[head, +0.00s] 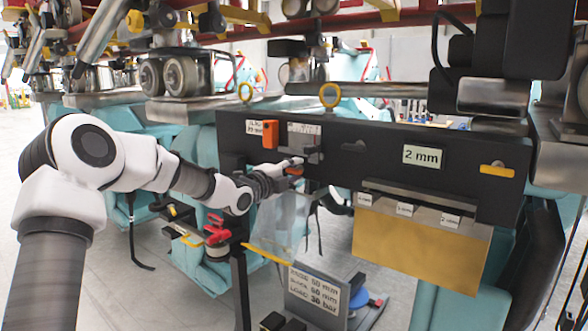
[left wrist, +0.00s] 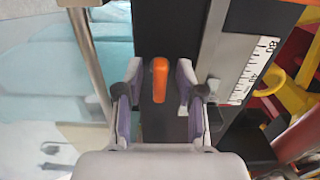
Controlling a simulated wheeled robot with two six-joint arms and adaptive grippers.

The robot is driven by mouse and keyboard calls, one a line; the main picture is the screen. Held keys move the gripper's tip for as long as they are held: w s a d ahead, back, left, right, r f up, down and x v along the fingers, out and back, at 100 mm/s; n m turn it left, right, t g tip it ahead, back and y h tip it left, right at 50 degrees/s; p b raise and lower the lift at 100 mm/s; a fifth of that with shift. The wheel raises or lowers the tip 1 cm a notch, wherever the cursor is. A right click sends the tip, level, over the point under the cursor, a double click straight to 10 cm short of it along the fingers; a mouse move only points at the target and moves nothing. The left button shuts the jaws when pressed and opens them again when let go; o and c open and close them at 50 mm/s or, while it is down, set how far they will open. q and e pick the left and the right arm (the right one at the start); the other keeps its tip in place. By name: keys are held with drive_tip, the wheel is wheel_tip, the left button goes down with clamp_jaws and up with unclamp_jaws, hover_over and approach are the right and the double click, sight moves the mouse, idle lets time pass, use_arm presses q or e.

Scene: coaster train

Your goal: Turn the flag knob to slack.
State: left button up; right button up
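An orange knob (left wrist: 160,80) shows in the left wrist view as a narrow upright bar on a dark panel. My left gripper (left wrist: 159,88) is open, with one finger on each side of the knob and a visible gap on both sides. In the head view my left gripper (head: 288,168) is at the left part of the black panel (head: 375,148). A small orange bit (head: 295,171) shows at its fingertips; the rest of the knob is hidden there. My right gripper is not in view.
A "2 mm" label (head: 422,156) and yellow handle (head: 497,170) are farther right. Red clamps (head: 216,230) stand below my left arm.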

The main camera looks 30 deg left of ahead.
use_arm(q)
drive_tip(key=shift+s, duration=0.15)
drive_tip(key=shift+c, duration=0.7)
clamp_jaws()
drive_tip(key=shift+r, duration=0.1)
